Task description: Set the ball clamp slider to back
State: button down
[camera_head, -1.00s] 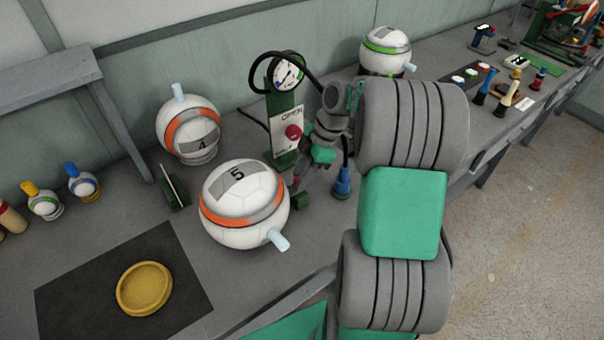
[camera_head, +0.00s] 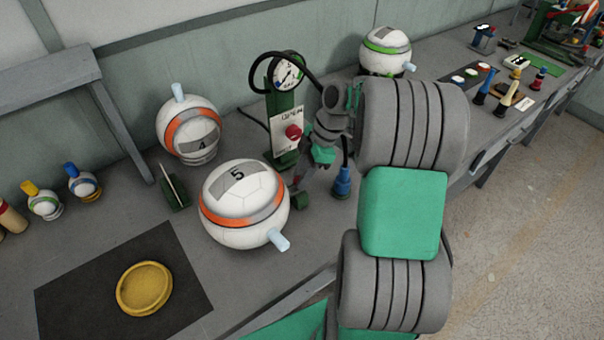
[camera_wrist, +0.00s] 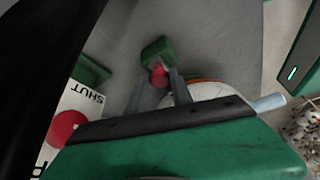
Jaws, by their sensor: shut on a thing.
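The slider is a small green block (camera_head: 301,200) on the bench, right beside the white and orange ball marked 5 (camera_head: 241,207). In the wrist view the green block (camera_wrist: 158,50) carries a red knob (camera_wrist: 159,76). My gripper (camera_wrist: 161,88) has its two grey fingers on either side of the knob and is shut on it. In the head view my gripper (camera_head: 298,183) reaches down behind ball 5, and the knob is mostly hidden by the fingers. Part of the white ball (camera_wrist: 208,92) shows beside the fingers in the wrist view.
A green post with a gauge (camera_head: 287,73), an OPEN/SHUT panel and red knob (camera_head: 293,132) stands close behind my gripper. A blue-based piece (camera_head: 342,183) stands just right. The black mat (camera_head: 80,295) holds a yellow dish.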

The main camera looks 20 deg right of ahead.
dwell(0.4)
jog(key=shift+w+d, duration=0.15)
jog(key=shift+d, duration=0.55)
jog(key=c, duration=1.2)
grip_release()
jog(key=shift+d, duration=0.1)
jog(key=shift+o, duration=0.3)
jog(key=v, duration=0.7)
jog(key=shift+r, duration=0.4)
